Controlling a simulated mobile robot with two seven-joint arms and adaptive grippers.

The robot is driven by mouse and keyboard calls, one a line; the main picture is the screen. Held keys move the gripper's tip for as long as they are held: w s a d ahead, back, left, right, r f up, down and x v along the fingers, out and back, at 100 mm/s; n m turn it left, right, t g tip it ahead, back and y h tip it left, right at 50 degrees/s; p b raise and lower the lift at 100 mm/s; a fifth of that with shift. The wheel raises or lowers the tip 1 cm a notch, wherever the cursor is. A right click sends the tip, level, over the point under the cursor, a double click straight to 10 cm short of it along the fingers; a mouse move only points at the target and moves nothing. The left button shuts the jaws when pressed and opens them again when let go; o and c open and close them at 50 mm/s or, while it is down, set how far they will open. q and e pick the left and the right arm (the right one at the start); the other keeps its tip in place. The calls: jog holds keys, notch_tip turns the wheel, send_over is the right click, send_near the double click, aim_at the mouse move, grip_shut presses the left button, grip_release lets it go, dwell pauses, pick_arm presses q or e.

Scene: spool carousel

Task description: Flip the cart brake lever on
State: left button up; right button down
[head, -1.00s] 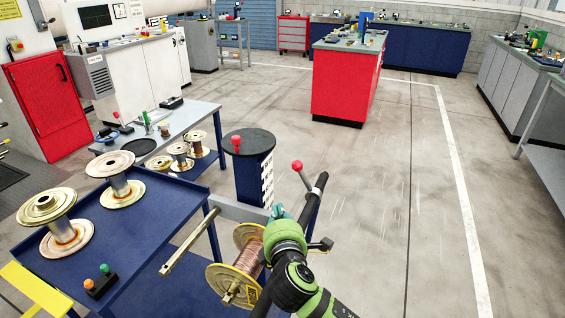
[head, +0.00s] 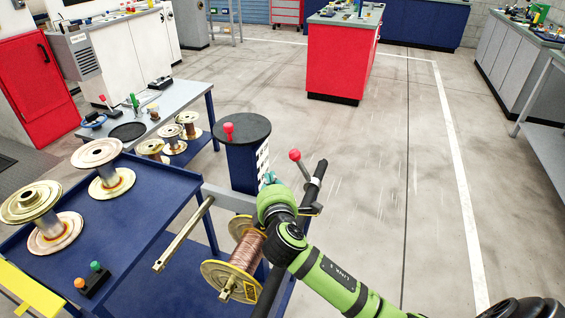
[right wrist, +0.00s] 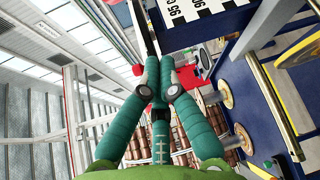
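The lever with a red ball knob (head: 295,155) stands up, tilted, beside the black handle bar (head: 292,225) of the blue cart (head: 140,240). My right gripper (head: 270,180) is left of the lever and a little below its knob, apart from it in the picture; its fingers are mostly hidden behind my green wrist. In the right wrist view, the teal fingers of my right gripper (right wrist: 160,68) are brought together at the tips, with nothing clearly held. Red patches show behind the fingertips; I cannot tell what they belong to. My left gripper is out of view.
A copper wire spool (head: 244,260) hangs beside the bar. A round black-topped stand (head: 241,128) with a red knob is just behind. Empty spools (head: 110,183) and a button box (head: 92,280) sit on the cart. The floor to the right is clear.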

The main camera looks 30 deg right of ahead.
aim_at(301, 166)
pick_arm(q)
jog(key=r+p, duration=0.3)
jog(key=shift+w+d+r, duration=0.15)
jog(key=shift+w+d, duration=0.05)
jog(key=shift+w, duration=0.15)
pick_arm(e)
jog(key=w+d, duration=0.4)
jog(key=d, duration=0.1)
jog(key=shift+d, duration=0.15)
jog(key=shift+w, duration=0.1)
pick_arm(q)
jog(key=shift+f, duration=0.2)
pick_arm(e)
jog(key=shift+r, duration=0.1)
pick_arm(q)
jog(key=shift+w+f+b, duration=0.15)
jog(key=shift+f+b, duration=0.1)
jog(key=shift+b, duration=0.2)
pick_arm(e)
jog(key=shift+s+d+r+m, duration=0.15)
jog(key=shift+s+r+m, duration=0.05)
jog(key=shift+s+m, duration=0.1)
